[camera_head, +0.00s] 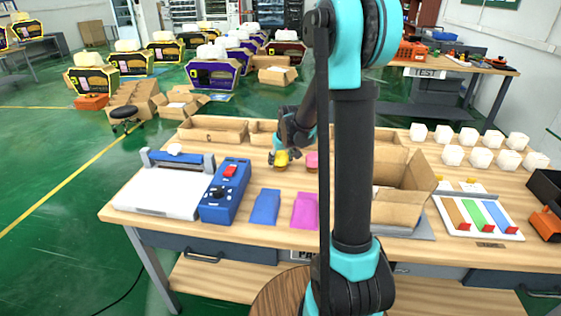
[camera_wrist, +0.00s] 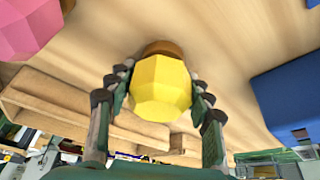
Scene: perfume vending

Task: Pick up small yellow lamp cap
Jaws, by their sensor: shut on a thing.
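The small yellow lamp cap (camera_wrist: 161,88) is a faceted yellow piece with a brown base. It sits between the two fingers of my gripper (camera_wrist: 158,95) in the wrist view. The fingers are shut on it from both sides. In the head view the yellow cap (camera_head: 281,158) shows at my gripper (camera_head: 279,153), at the far middle of the wooden table. I cannot tell whether its base touches the table. A pink faceted cap (camera_head: 312,161) is just to the right of it; it also shows at the upper left of the wrist view (camera_wrist: 30,25).
Shallow cardboard trays (camera_head: 212,130) line the table's back edge. A blue control box (camera_head: 226,190) with a red switch stands at left. Blue (camera_head: 265,207) and magenta (camera_head: 304,211) flat pieces lie at the front. An open cardboard box (camera_head: 398,205) stands at right, with several white caps (camera_head: 453,155) behind it.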

